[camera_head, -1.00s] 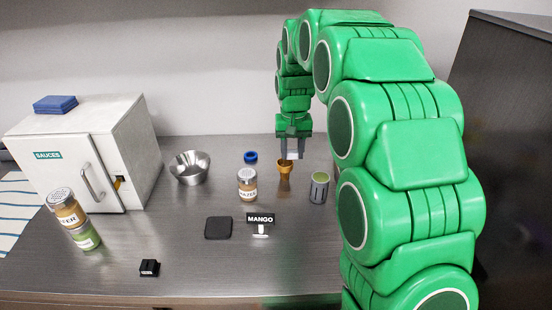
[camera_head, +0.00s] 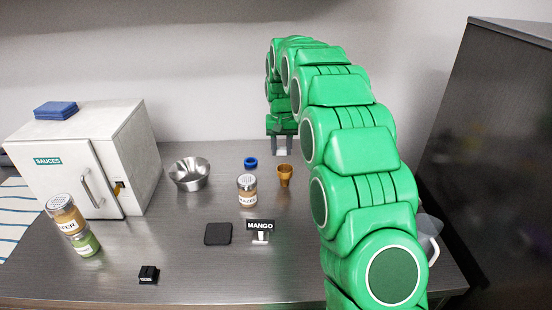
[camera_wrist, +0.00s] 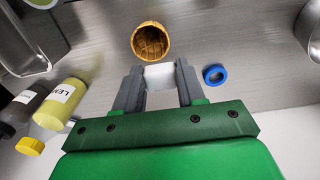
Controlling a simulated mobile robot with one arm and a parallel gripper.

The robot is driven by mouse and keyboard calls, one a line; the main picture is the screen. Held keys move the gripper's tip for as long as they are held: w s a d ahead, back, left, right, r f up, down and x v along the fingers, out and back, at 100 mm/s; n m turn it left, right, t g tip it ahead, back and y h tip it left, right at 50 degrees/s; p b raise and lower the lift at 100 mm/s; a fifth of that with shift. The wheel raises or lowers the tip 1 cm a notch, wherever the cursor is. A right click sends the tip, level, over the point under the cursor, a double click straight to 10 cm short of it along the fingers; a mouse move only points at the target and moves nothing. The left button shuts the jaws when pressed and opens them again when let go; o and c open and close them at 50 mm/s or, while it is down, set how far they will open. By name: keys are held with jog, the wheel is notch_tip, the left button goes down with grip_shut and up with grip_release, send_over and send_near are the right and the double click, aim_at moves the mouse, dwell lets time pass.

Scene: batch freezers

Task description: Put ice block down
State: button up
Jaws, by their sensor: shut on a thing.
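My gripper (camera_head: 282,149) is near the back of the steel counter, behind the gold cup. It is shut on the ice block, a pale, whitish block (camera_wrist: 160,76) between the two grey fingers in the wrist view. The block also shows between the fingertips in the head view (camera_head: 281,152). I cannot tell whether its underside touches the counter. The gold cup (camera_head: 285,175) stands just in front of the gripper; the wrist view shows its open mouth (camera_wrist: 151,42). A blue ring (camera_head: 250,162) lies beside the gripper, apart from the fingers; it also shows in the wrist view (camera_wrist: 215,74).
A steel bowl (camera_head: 189,174) stands left of the gripper, near the SAUCES cabinet (camera_head: 57,182). A shaker (camera_head: 247,190), MANGO sign (camera_head: 260,225) and black mat (camera_head: 218,234) are in front. The wrist view shows a yellow bottle (camera_wrist: 60,104) close by. A pitcher (camera_head: 429,240) is partly hidden by my arm.

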jog(key=w+f, duration=0.2)
jog(key=w, duration=0.2)
send_over(276, 165)
jog(key=shift+s+f, duration=0.15)
jog(key=shift+f, duration=1.25)
jog(key=shift+s+f, duration=0.1)
jog(key=shift+f, duration=1.25)
jog(key=shift+w+f, duration=0.25)
jog(key=shift+f, duration=1.65)
jog(key=o, duration=1)
